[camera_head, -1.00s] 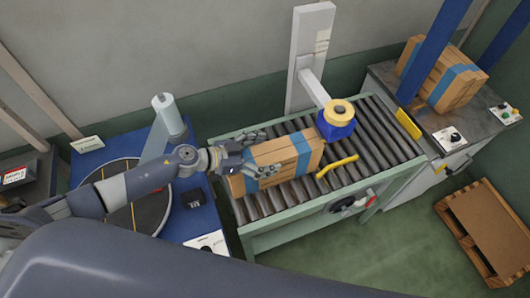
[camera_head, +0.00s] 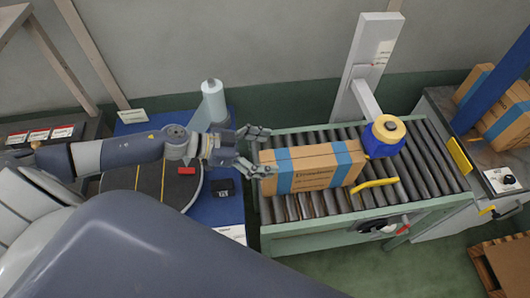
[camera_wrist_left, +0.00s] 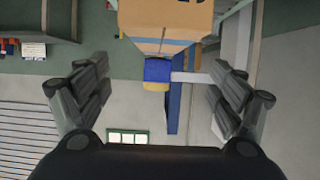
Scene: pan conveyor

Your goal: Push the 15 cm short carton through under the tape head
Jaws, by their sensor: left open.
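A brown carton (camera_head: 322,170) with two blue bands lies on the roller conveyor (camera_head: 290,210), its right end just short of the tape head (camera_head: 384,138), a blue block with a yellow top. The carton also shows at the top of the left wrist view (camera_wrist_left: 165,22), with the blue tape head (camera_wrist_left: 158,70) below it. My left gripper (camera_head: 266,152) is open at the carton's left end, its fingers spread and empty. The lower fingertip overlaps the carton's edge in the picture; I cannot tell whether it touches. My right gripper is out of view.
A yellow bar (camera_head: 376,184) lies along the conveyor's near side. A grey post (camera_head: 365,70) carries the tape head from behind. Another banded carton (camera_head: 505,115) stands on the right bench. A round turntable (camera_head: 150,190) and a pale cylinder (camera_head: 213,100) are at the left.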

